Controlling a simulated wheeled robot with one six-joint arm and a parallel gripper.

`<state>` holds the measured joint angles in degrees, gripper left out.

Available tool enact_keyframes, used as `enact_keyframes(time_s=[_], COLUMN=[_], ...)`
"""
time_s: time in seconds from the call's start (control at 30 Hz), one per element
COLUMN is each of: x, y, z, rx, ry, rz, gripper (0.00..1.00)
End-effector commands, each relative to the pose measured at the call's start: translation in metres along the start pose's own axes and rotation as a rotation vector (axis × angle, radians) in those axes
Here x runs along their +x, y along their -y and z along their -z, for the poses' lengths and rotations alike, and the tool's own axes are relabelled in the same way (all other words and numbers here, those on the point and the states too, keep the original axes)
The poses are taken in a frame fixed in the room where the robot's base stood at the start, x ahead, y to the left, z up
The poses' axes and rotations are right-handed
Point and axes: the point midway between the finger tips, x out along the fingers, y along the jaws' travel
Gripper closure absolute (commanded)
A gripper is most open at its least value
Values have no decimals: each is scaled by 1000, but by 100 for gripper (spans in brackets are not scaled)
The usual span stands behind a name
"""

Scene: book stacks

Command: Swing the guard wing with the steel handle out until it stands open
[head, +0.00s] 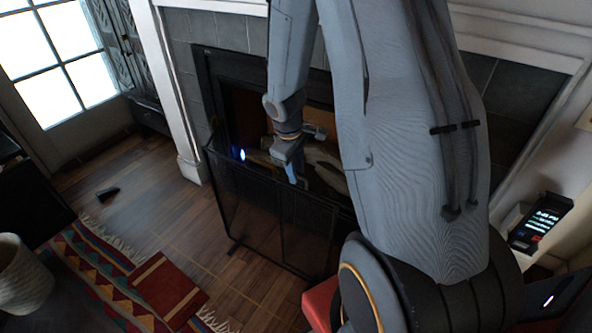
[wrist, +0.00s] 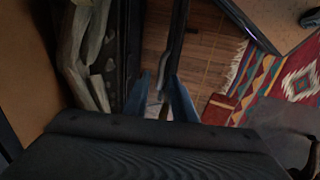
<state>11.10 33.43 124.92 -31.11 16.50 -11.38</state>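A black mesh fire guard (head: 262,222) stands in front of the fireplace, with a left mesh panel and a right one. My gripper (head: 290,176) points down at the guard's top edge, near where the panels meet. In the wrist view its two blue fingers (wrist: 160,98) stand apart on either side of a dark guard bar (wrist: 178,35). A thin pale grey piece shows between the fingers; it may be the steel handle, but I cannot tell for sure. I cannot see contact with it. My arm hides part of the right side in the head view.
Logs (head: 325,165) lie in the fireplace behind the guard. Wooden floor (head: 165,215) is open in front and left, with thin yellow lines on it. A patterned rug (head: 95,265), a red book (head: 168,290) and a pale basket (head: 22,275) are at lower left.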

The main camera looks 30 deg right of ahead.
Motion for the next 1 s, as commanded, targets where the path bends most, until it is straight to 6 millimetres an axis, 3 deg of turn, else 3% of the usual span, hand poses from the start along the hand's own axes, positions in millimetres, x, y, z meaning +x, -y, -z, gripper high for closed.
enact_keyframes(time_s=[0.03, 0.13, 1.0], x=[0, 0, 0], y=[0, 0, 0], z=[0, 0, 0], rx=[0, 0, 0], ry=[0, 0, 1], rz=[0, 0, 0], gripper=[85, 100, 100])
